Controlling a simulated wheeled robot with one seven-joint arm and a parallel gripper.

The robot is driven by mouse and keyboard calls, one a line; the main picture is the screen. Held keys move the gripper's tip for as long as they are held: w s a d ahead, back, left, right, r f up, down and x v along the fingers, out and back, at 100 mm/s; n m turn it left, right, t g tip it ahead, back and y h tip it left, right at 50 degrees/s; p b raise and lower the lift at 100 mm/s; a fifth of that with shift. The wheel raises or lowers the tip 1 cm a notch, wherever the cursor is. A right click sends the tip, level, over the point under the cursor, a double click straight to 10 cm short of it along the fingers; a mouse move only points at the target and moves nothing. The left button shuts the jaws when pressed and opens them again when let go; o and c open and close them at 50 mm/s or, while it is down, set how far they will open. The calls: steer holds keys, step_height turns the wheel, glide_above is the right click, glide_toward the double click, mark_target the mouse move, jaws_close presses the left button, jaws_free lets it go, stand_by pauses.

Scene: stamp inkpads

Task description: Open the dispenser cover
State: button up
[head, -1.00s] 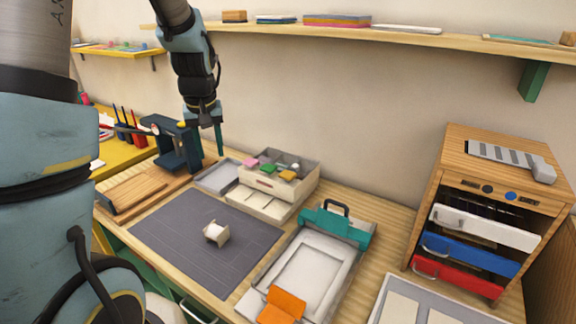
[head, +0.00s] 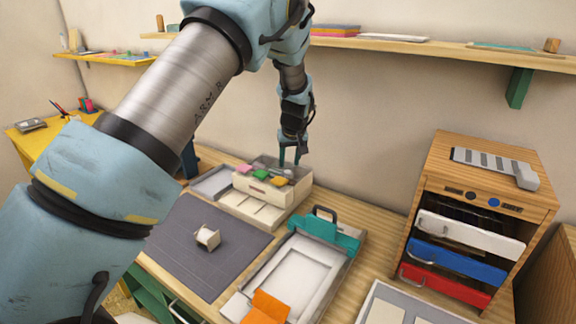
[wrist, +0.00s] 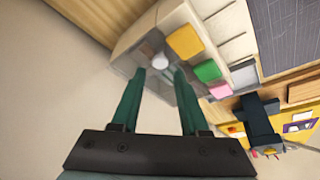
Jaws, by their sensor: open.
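The dispenser is a beige box (head: 262,191) with pink, green and yellow pads on top; it also shows in the wrist view (wrist: 146,28). A see-through grey cover (wrist: 126,66) lies over its back part, with a round white knob (wrist: 160,62) on it. The cover looks closed. My gripper (head: 290,161) points down over the back right of the dispenser. In the wrist view its two green fingers (wrist: 162,76) are apart, with the knob in line with the gap near the fingertips. I cannot tell whether the fingers touch the cover.
A teal-clamped tray (head: 315,240) stands right of the dispenser. A dark mat (head: 195,260) with a small spool (head: 207,237) lies in front. A wooden drawer cabinet (head: 470,155) is at the right. The wall and a shelf (head: 430,46) are behind.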

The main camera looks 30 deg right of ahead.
mark_target(287, 172)
steer(key=shift+p+x, duration=0.6)
steer(key=shift+x, duration=1.7)
jaws_close()
steer(key=shift+w, duration=0.1)
